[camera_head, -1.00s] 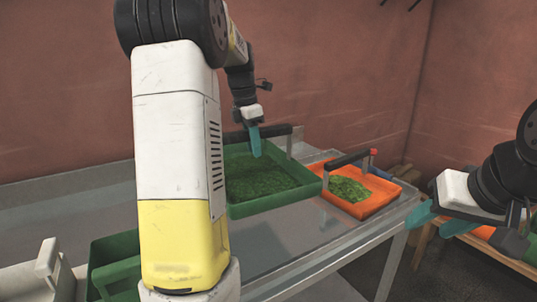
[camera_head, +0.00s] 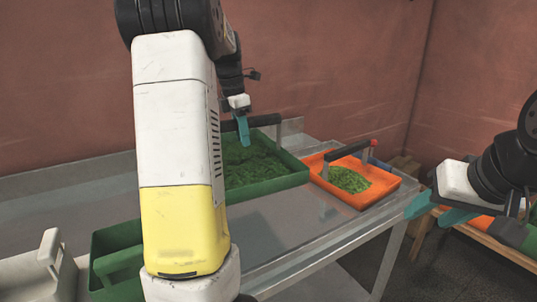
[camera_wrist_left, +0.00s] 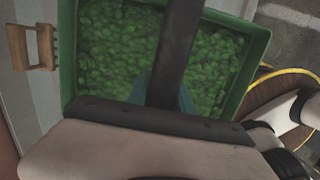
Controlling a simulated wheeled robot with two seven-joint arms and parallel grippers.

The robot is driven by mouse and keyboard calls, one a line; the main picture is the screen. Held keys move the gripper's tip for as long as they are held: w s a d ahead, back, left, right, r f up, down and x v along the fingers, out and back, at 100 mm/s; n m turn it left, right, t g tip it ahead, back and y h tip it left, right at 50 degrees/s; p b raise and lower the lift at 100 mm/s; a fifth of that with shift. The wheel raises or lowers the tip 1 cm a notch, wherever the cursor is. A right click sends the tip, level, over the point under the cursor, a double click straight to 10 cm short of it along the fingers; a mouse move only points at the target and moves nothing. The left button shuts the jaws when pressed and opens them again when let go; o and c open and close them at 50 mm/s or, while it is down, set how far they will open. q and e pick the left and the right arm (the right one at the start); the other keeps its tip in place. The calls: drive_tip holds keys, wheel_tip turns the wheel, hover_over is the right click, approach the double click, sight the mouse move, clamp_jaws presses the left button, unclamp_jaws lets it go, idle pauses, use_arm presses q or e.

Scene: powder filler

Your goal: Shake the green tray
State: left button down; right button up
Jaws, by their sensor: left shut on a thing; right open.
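The green tray (camera_head: 262,190) holds a bed of green leafy bits (camera_head: 245,163) and has a dark handle bar (camera_head: 264,121) over it. My left gripper (camera_head: 243,131) is shut on that handle. In the left wrist view the handle (camera_wrist_left: 178,60) runs between the teal fingers, and the tray's rim (camera_wrist_left: 66,50) and contents (camera_wrist_left: 110,50) show below. My arm hides the tray's left part in the head view. I cannot tell whether the tray touches the table. My right gripper (camera_head: 440,212) is open and empty at the right, apart from the trays.
An orange tray (camera_head: 388,186) with green bits and a dark handle stands on the metal table (camera_head: 310,225), right of the green tray. Another green container (camera_head: 112,240) and a pale container (camera_head: 40,275) stand at front left. A wooden bench (camera_head: 485,250) is at right.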

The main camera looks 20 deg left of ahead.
use_arm(q)
drive_tip(key=shift+a, duration=0.6)
drive_tip(key=d, duration=0.4)
drive_tip(key=shift+d, duration=0.3)
drive_tip(key=a, duration=0.4)
drive_tip(key=shift+a, duration=0.35)
drive_tip(key=shift+d, duration=2.4)
